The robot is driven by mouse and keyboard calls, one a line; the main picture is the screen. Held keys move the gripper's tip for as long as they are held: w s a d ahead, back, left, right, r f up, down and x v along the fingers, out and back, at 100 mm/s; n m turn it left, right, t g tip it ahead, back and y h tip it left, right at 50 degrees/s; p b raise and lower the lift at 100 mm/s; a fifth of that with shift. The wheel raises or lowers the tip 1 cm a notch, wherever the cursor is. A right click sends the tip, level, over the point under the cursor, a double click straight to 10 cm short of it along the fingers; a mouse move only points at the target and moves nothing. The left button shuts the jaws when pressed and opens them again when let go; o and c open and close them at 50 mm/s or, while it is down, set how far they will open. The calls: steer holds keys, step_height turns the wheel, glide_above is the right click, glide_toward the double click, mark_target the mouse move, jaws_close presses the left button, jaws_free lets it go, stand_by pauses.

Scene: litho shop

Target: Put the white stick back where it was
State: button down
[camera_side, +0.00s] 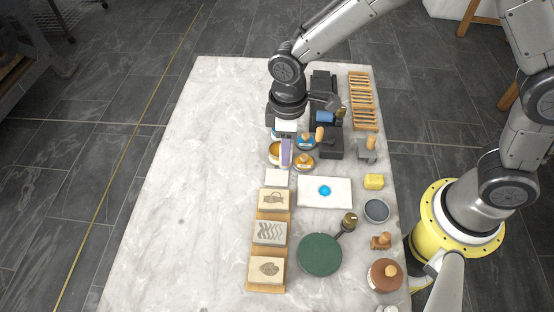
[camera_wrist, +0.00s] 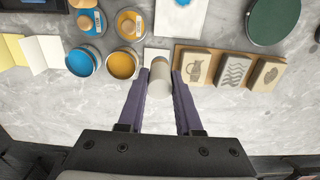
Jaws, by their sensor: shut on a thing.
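My gripper (camera_wrist: 160,76) has purple fingers and is shut on the white stick (camera_wrist: 161,87), a pale cylinder with a tan part at its far end. In the wrist view I look along it nearly end-on. In the side view my gripper (camera_side: 286,163) hangs beside the ink tins, just above and behind a small white square pad (camera_side: 278,178). The stick cannot be made out there. In the wrist view the pad (camera_wrist: 157,53) shows just beyond the stick; I cannot tell whether they touch.
A wooden rack (camera_side: 258,242) of three printed blocks starts right in front of the pad. An open yellow ink tin (camera_wrist: 122,66) and a blue one (camera_wrist: 80,63) stand left in the wrist view. A white sheet (camera_side: 338,198) lies to the right. The table's left side (camera_side: 190,180) is clear.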

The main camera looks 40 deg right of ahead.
steer(key=shift+w+a+f, duration=0.25)
steer(key=shift+w+f, duration=0.2)
steer(key=shift+f, duration=0.2)
steer(key=shift+w+a+f, duration=0.2)
steer(key=shift+w+f, duration=0.25)
steer(key=shift+f, duration=1.7)
steer(key=c, duration=0.9)
jaws_free()
steer(key=shift+f, duration=0.15)
steer(key=shift+o, duration=0.2)
step_height(320, 180, up, 12)
steer(key=shift+r, duration=0.25)
